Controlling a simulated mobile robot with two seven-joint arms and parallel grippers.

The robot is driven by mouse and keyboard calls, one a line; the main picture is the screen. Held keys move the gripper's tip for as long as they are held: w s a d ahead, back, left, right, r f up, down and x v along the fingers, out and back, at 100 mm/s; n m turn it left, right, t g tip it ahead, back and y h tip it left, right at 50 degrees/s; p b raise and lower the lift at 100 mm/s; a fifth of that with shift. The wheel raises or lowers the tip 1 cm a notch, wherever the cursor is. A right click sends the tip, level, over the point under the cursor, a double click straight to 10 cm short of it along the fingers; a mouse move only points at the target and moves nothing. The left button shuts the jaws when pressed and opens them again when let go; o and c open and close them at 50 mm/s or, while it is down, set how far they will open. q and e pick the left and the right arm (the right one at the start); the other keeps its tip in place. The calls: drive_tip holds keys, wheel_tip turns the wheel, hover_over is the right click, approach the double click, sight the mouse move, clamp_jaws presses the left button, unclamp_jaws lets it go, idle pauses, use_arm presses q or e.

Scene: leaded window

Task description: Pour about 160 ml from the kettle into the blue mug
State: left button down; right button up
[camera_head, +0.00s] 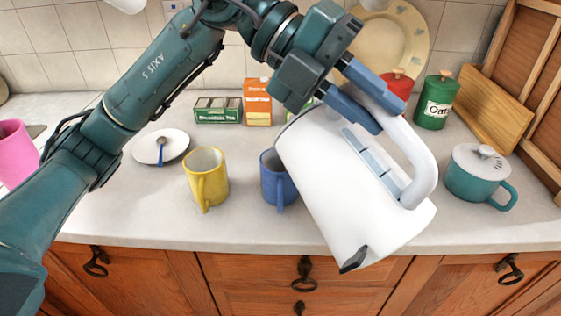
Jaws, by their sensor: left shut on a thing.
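The white kettle (325,190) is held in the air, tilted in the picture, over the counter's front edge. My left gripper (365,105) is shut on the upper part of its handle (425,165). A pale water-level window (370,160) shows on its side, and a small black part (352,260) at its lower edge. The blue mug (278,185) stands upright on the counter, left of the kettle, which hides its right side. The mug's inside is mostly hidden. I cannot see any liquid stream. My right gripper is not in view.
A yellow mug (206,180) stands left of the blue mug. Near it are a saucer with a spoon (161,148), tea boxes (218,110) and a pink mug (15,155). A teal lidded pot (478,178) and green canister (434,102) stand right. The front counter (130,215) is clear.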

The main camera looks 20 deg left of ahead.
sight(343, 81)
use_arm(q)
drive_tip(key=shift+w+a+r+h+b, duration=0.15)
drive_tip(key=shift+w+a+h+b, duration=0.1)
drive_tip(key=shift+a+h+b, duration=0.15)
drive_tip(key=shift+w+a+r+n+g+h+b, duration=0.2)
drive_tip(key=shift+w+a+n+g+h+b, duration=0.15)
drive_tip(key=shift+w+a+h+b, duration=0.35)
idle(0.7)
drive_tip(key=shift+w+a+r, duration=0.15)
drive_tip(key=shift+w+a, duration=0.05)
drive_tip(key=shift+a, duration=0.25)
drive_tip(key=shift+w+a+r, duration=0.15)
drive_tip(key=shift+w+a, duration=0.05)
drive_tip(key=shift+a, duration=0.25)
idle(0.8)
